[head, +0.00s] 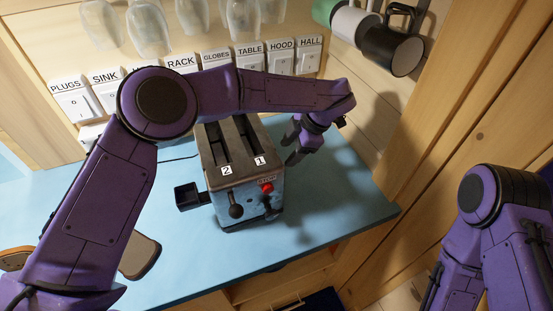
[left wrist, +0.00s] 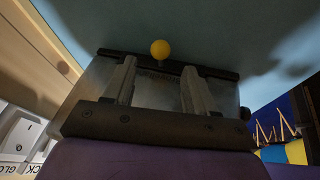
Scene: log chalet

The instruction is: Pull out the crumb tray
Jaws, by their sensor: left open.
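The toaster (head: 238,180) stands on the blue counter, with two top slots marked 1 and 2, two dark levers and a red button. In the left wrist view, a yellow knob (left wrist: 160,48) sits at a dark strip (left wrist: 217,72) along the toaster's lower edge; this looks like the crumb tray's front. My left gripper (head: 291,150) is at the toaster's right side. It is open and empty, its fingertips either side of the knob's line (left wrist: 159,72); contact cannot be told. The knob is hidden in the head view. My right gripper is out of view.
A small dark box (head: 187,197) sticks out at the toaster's left. Labelled switches (head: 280,58) and upside-down glasses (head: 148,28) line the back. Mugs (head: 394,50) hang at the upper right. The counter (head: 335,200) is clear right of the toaster, up to a wooden wall.

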